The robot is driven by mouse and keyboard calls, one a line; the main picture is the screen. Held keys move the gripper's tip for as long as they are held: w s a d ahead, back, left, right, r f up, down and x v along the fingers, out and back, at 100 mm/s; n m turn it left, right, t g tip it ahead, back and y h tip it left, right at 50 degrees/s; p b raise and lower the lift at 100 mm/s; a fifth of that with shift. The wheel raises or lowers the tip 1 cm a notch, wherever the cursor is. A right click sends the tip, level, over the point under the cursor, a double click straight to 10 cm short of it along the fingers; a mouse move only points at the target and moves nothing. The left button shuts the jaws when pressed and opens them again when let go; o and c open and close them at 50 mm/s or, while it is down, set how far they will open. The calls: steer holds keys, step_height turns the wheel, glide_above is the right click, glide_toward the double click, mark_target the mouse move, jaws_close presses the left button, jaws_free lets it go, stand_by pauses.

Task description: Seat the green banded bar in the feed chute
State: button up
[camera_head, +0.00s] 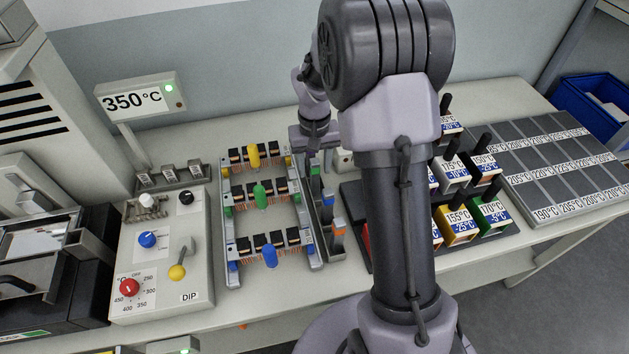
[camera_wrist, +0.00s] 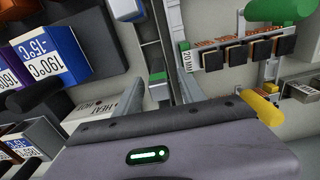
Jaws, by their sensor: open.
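The green banded bar (camera_wrist: 158,84) is a small grey piece with a green top, in the long narrow feed chute (camera_wrist: 150,54). In the head view the bar (camera_head: 315,170) shows just below my gripper (camera_head: 314,150). In the wrist view my gripper (camera_wrist: 145,95) is open, with one finger to each side of the bar and nothing clearly held. I cannot tell whether the fingers touch the bar or how deep it sits. A blue-topped bar (camera_head: 327,200) and an orange-topped bar (camera_head: 338,228) stand nearer the front in the same row.
Left of the chute is a rack (camera_head: 229,240) with yellow, green and blue handles and rows of black parts. A control box (camera_head: 160,265) with knobs stands further left. Labelled coloured blocks (camera_head: 458,222) crowd the right, beside a grey tray (camera_head: 548,172). My arm hides part of the table.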

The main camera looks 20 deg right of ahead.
steer(key=shift+r, duration=0.15)
jaws_close()
stand_by(1.2)
